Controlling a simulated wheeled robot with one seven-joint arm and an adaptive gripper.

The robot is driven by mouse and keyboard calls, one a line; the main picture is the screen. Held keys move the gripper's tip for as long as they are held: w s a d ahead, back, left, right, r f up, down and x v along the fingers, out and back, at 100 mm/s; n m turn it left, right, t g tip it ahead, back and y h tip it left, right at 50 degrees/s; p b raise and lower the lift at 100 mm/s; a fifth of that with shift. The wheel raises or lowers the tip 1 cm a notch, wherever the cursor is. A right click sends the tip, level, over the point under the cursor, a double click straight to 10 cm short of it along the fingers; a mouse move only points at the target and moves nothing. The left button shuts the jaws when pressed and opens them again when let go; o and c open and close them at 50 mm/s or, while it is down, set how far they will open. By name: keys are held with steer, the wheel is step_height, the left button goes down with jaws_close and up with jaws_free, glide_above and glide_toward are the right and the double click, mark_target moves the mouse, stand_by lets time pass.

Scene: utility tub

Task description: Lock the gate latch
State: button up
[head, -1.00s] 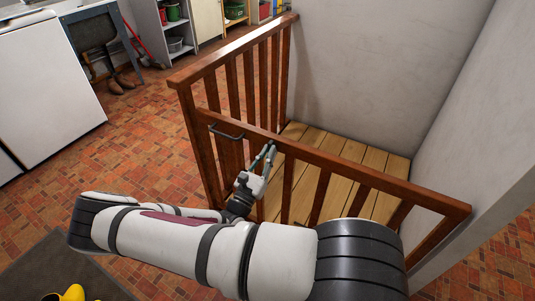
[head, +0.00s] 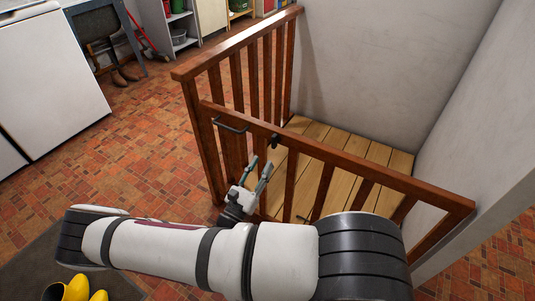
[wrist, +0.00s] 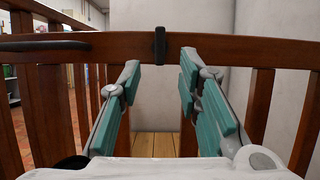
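The wooden gate (head: 345,165) stands across the front of the railed, plank-floored area, and it looks closed against the left post. A small dark latch (head: 274,141) sits on its top rail; it shows upright over the rail in the wrist view (wrist: 160,45). A dark bar handle (head: 230,124) is on the same rail, left of the latch. My gripper (head: 259,168) is open and empty, in front of the gate and a little below the latch. In the wrist view the latch lies beyond and between the teal-padded fingers (wrist: 160,75), apart from them.
A side railing (head: 240,45) runs back from the gate's left end. A grey wall (head: 390,60) bounds the right. Yellow boots (head: 75,290) stand on a dark mat (head: 30,270) at the lower left. The brick floor (head: 120,150) left of the gate is clear.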

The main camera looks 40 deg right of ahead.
steer(key=shift+v, duration=2.4)
steer(key=s+a+r+m+g+y, duration=0.1)
steer(key=s+r+m+g+y, duration=0.4)
steer(key=r+m+g, duration=0.4)
steer(key=s+a+r+m+g+y, duration=0.2)
steer(key=s+r+m+g+y, duration=0.35)
steer(key=r+m, duration=0.4)
steer(key=s+a+r+m+t+y, duration=0.2)
steer(key=s+a+r+t+y, duration=0.25)
steer(key=s+r, duration=0.25)
steer(key=s+a+r+m+t+y, duration=0.2)
steer(key=s+a+r+t+y, duration=0.1)
steer(key=s+r+y, duration=0.4)
step_height(320, 180, up, 21)
steer(key=t+h+p, duration=0.1)
steer(key=t+p, duration=0.2)
steer(key=p, duration=1.6)
steer(key=shift+s+a+f+t, duration=0.15)
steer(key=shift+s+a+t, duration=0.05)
steer(key=shift+s+t, duration=0.15)
